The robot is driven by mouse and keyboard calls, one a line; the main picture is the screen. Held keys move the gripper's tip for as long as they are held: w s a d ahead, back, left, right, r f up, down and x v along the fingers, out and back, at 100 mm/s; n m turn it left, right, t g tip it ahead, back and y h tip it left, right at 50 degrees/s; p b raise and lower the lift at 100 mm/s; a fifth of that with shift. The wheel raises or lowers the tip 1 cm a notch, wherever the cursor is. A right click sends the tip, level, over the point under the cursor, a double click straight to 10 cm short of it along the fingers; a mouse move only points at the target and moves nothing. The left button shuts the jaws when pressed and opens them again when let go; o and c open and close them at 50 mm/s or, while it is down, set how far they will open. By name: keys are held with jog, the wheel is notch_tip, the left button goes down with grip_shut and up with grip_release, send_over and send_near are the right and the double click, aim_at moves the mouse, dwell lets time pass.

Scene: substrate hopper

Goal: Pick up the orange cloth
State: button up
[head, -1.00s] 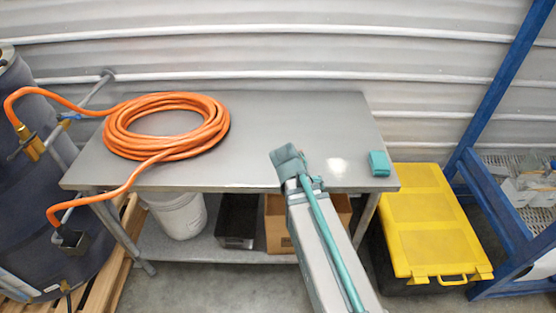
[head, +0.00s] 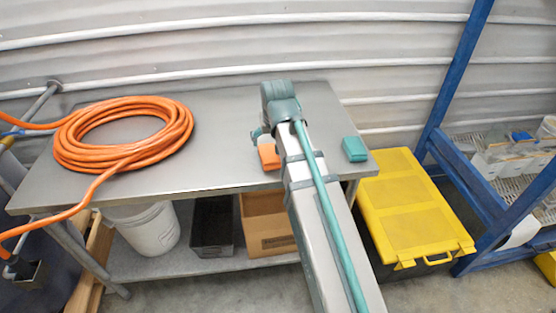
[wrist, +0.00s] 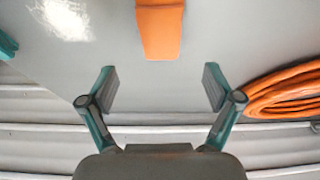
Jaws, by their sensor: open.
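The orange cloth (head: 268,157) lies folded on the grey metal table (head: 225,122), just left of my arm, which hides part of it in the head view. In the wrist view the cloth (wrist: 160,28) is at the top middle, lying flat beyond the fingertips and roughly centred between them. My gripper (wrist: 158,78) is open and empty, with a gap between it and the cloth. In the head view the fingers are mostly hidden by my own arm.
A coiled orange hose (head: 180,135) lies on the table's left part. A teal folded cloth (head: 354,149) lies near the right edge. A corrugated wall (head: 200,40) stands behind. A yellow-lidded box (head: 405,205) and blue rack (head: 455,80) are at right.

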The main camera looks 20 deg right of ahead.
aim_at(269, 152)
jog(key=shift+p+x, duration=0.45)
jog(key=shift+x, duration=2.2)
jog(key=shift+w+p+x, duration=0.15)
jog(key=shift+p+x, duration=0.25)
jog(key=shift+x, duration=0.5)
jog(key=shift+w+p+x, duration=0.2)
jog(key=shift+p+x, duration=0.15)
jog(key=shift+x, duration=0.55)
jog(key=shift+w+f, duration=0.25)
jog(key=shift+f, duration=0.35)
jog(key=shift+f, duration=0.25)
jog(key=c, duration=1.2)
jog(key=shift+c, duration=0.2)
jog(key=shift+r, duration=0.1)
